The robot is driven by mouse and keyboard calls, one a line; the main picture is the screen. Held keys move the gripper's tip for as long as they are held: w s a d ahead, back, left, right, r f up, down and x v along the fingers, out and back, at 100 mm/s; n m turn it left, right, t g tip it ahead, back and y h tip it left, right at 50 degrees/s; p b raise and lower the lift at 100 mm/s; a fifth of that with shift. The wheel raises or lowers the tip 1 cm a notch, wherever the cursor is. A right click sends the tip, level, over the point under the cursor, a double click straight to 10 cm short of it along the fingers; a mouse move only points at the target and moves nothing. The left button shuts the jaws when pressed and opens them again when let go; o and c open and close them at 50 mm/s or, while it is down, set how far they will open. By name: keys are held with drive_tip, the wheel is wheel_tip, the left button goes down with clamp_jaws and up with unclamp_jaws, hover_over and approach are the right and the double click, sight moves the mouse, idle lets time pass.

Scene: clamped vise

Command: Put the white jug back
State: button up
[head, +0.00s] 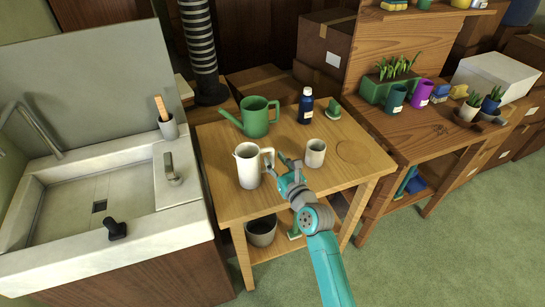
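The white jug (247,167) stands upright on the wooden table, left of its middle, with its handle on the right side. My gripper (287,161) is just right of the handle, low over the table. Its two fingers look spread apart with nothing between them. I cannot tell whether a fingertip touches the handle. A pale round mark (353,151) shows on the right part of the tabletop, and nothing stands on it.
On the table (235,207) are a green watering can (255,117), a dark blue bottle (306,106), a small green item (332,110) and a grey-white cup (315,153) just right of my gripper. A sink (140,237) is at left. A workbench (415,147) with pots is at right.

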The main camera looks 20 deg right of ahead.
drive_tip(key=s, duration=0.6)
drive_tip(key=s+d, duration=0.1)
drive_tip(key=s, duration=0.2)
drive_tip(key=shift+s, duration=0.35)
drive_tip(key=s+a+f+n+g+h, duration=0.1)
drive_tip(key=s+f+n, duration=0.3)
drive_tip(key=s+n, duration=0.5)
drive_tip(key=s+a+f+n+g+h, duration=0.1)
drive_tip(key=s+f+n, duration=0.45)
drive_tip(key=s, duration=0.75)
drive_tip(key=s+a+r+n, duration=0.1)
drive_tip(key=s+r+n, duration=0.2)
drive_tip(key=s+n, duration=0.7)
drive_tip(key=s+a+r+n+g, duration=0.1)
drive_tip(key=s+r+n, duration=0.3)
drive_tip(key=s+n, duration=0.6)
drive_tip(key=shift+s+a+r, duration=0.15)
drive_tip(key=shift+s+a, duration=0.05)
drive_tip(key=shift+s, duration=0.15)
